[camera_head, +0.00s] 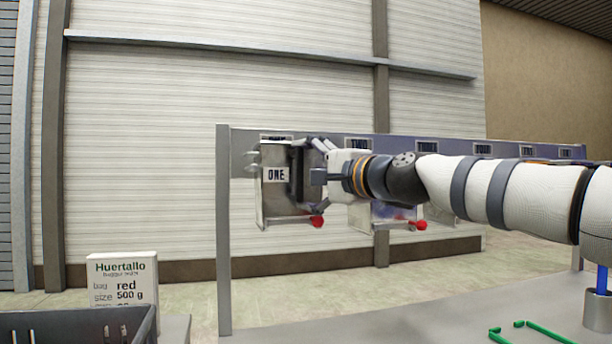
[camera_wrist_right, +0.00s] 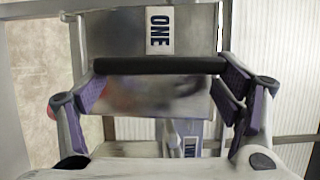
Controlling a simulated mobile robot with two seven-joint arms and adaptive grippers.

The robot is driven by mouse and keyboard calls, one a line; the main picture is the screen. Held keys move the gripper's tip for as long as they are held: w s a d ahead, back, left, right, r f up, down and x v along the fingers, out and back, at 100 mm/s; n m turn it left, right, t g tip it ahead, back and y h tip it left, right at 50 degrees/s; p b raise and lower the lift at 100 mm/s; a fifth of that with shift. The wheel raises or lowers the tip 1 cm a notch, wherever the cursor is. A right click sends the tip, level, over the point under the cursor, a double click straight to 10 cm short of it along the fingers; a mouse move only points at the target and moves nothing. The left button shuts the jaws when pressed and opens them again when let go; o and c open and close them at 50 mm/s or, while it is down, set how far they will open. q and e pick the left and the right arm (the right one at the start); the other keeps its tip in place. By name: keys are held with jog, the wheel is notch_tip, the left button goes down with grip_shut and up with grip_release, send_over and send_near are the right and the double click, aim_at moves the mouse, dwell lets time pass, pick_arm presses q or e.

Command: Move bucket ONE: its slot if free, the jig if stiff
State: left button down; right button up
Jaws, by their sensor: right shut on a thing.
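Bucket ONE (camera_head: 278,200) is a grey metal bucket with a white ONE label, hanging at the left end of the rail frame. A red ball shows at its lower right. My right gripper (camera_head: 318,176) is at the bucket's right side. In the right wrist view, the fingers of my right gripper (camera_wrist_right: 163,75) are shut on the black bar (camera_wrist_right: 160,65) that lies across bucket ONE (camera_wrist_right: 112,30). My arm hides part of the bucket in the head view. My left gripper is not in view. I cannot tell which thing is the jig.
The purple-grey rail (camera_head: 400,146) carries several dark tags. Another bucket with a red ball (camera_head: 421,225) hangs behind my arm. A dark crate (camera_head: 75,323) and a Huertallo sign (camera_head: 122,280) stand lower left. Green clips (camera_head: 545,333) and a grey holder (camera_head: 598,312) are on the table at right.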

jog(key=shift+f+b, duration=0.3)
jog(key=shift+f, duration=0.6)
dwell(0.4)
